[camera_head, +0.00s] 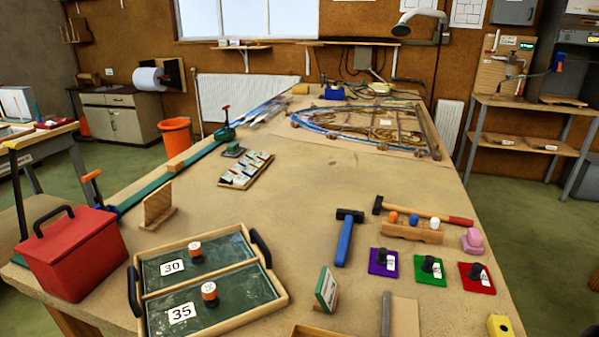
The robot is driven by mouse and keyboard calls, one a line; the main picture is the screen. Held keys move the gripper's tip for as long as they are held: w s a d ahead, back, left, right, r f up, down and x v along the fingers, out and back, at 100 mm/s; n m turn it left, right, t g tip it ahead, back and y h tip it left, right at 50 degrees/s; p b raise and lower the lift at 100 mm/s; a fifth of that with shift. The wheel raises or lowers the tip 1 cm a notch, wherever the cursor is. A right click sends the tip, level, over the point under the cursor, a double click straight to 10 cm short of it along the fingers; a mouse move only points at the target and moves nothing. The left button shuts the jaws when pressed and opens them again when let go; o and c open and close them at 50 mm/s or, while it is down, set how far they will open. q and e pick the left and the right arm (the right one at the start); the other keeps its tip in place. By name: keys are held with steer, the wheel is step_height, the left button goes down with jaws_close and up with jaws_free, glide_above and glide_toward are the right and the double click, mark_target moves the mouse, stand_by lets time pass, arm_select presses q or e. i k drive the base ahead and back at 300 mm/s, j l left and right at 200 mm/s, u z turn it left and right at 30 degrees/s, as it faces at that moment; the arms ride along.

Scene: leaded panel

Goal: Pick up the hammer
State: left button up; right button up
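A hammer with a dark head and a blue handle (345,243) lies on the workbench (300,200), right of the middle, its head away from me and its handle towards me. A second hammer with a dark head, a wooden shaft and a red grip (456,220) is just to its right. It lies crosswise behind a small wooden block (411,233) holding orange, blue and white pieces; I cannot tell whether it touches the block. Neither of my grippers is in view.
Purple (383,263), green (430,270) and red (477,278) squares with dark knobs lie in front of the block. A small upright sign (327,289) stands near the blue handle. A wooden-framed green tray (284,296) is at left.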

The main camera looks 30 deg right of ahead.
mark_target(379, 205)
steer(key=z, duration=1.9)
steer(key=l, duration=0.7)
steer(key=i+l+u, duration=0.3)
steer(key=l, duration=0.8)
steer(key=l+u, duration=0.3)
steer(key=l, duration=0.75)
steer(key=i+l+u, duration=0.3)
steer(key=i+l, duration=0.25)
steer(key=i+l+u, duration=0.3)
steer(key=i+l, duration=0.3)
steer(key=l, duration=0.15)
steer(key=i+l+u, duration=0.1)
steer(key=i, duration=0.2)
steer(key=i+l+u, duration=0.1)
steer(key=i+l, duration=0.15)
steer(key=i+u, duration=0.15)
steer(key=u, duration=1.15)
